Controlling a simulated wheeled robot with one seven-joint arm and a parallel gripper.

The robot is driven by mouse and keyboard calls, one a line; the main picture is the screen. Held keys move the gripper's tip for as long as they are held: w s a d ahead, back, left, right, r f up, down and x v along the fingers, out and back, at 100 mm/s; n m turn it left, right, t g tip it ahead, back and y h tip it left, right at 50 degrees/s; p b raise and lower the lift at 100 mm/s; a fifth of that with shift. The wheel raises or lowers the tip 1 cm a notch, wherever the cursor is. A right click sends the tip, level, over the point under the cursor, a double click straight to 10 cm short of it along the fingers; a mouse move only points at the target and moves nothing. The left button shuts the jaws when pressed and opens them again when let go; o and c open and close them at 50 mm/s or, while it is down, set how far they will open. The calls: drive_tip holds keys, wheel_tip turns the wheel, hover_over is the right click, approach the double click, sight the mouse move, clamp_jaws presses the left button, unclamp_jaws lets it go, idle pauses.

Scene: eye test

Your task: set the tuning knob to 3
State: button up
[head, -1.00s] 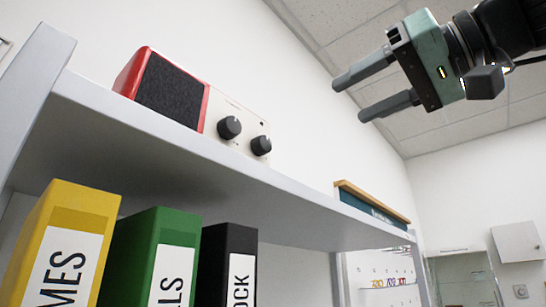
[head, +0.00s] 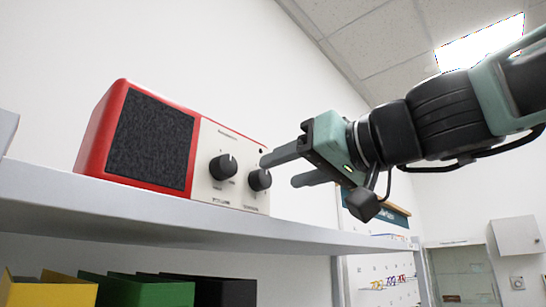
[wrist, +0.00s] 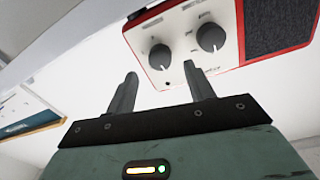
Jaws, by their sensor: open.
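A red radio (head: 104,124) with a dark speaker cloth and a cream front panel stands on the shelf. Its panel carries two dark round knobs, a left knob (head: 223,167) and a right knob (head: 257,181). The lettering is too small to tell which is for tuning or what they read. My gripper (head: 279,172) is open and empty, its fingertips close to the right knob; contact cannot be told. In the wrist view the radio (wrist: 284,55) appears turned over. There the right knob (wrist: 160,57) lies between and just beyond the fingertips (wrist: 160,70), the left knob (wrist: 210,36) beyond one finger.
The grey shelf (head: 150,212) runs below the radio. Yellow (head: 50,291), green (head: 150,292) and black (head: 225,290) binders stand under it. The space right of the radio is clear.

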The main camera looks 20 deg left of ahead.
sight(266, 178)
drive_tip(key=shift+p+x, duration=0.65)
drive_tip(key=shift+x, duration=1.35)
drive_tip(key=c, duration=1)
